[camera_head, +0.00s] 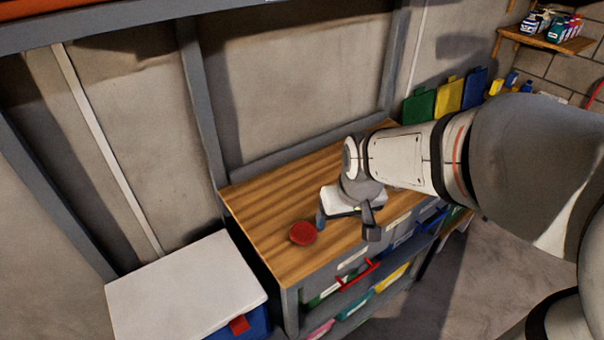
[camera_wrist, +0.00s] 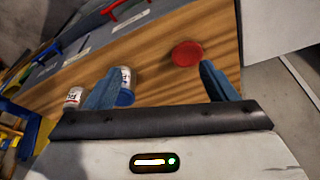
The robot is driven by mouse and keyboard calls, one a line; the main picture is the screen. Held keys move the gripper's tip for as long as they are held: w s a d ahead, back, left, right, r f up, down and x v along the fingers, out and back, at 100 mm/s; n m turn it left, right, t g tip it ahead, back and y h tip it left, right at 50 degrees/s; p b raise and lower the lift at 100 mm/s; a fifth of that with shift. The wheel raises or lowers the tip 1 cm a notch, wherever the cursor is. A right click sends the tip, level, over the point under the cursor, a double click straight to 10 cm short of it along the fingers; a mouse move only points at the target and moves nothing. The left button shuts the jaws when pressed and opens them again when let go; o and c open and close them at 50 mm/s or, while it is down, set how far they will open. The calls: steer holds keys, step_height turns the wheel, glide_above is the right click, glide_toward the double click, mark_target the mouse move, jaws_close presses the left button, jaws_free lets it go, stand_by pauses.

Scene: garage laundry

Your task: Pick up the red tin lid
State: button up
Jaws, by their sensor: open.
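The red tin lid (camera_head: 303,233) lies flat on the wooden top (camera_head: 262,203) of the drawer unit, towards its left end. It also shows in the wrist view (camera_wrist: 187,54), beyond the fingertips and nearer the right finger. My gripper (camera_head: 346,222) is open, to the right of the lid in the head view and apart from it. In the wrist view my gripper (camera_wrist: 158,80) has its two blue fingers spread wide with nothing held between them.
In the wrist view, a blue-and-white can (camera_wrist: 125,95) is beside the left finger, and another labelled can (camera_wrist: 73,98) is farther left. A white-topped box (camera_head: 185,290) stands left of the unit. Green, yellow and blue panels (camera_head: 449,95) stand behind. The wood around the lid is clear.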

mark_target(303, 232)
steer(key=shift+o, duration=1)
steer(key=w+a+f+n, duration=0.2)
steer(key=w+a+f, duration=0.3)
steer(key=a+f, duration=0.2)
steer(key=shift+w+a+f, duration=0.2)
steer(key=shift+w+f, duration=0.1)
steer(key=shift+f, duration=0.35)
steer(key=shift+x, duration=1.1)
steer(key=w+f, duration=0.1)
steer(key=f, duration=0.1)
steer(key=w+f, duration=0.1)
steer(key=shift+w+a+f+p, duration=0.15)
steer(key=shift+w+f+p, duration=0.1)
steer(key=shift+f+p, duration=0.15)
steer(key=shift+w+a+f, duration=0.1)
steer(key=shift+w+f, duration=0.05)
steer(key=shift+f, duration=0.5)
steer(key=c, duration=1.1)
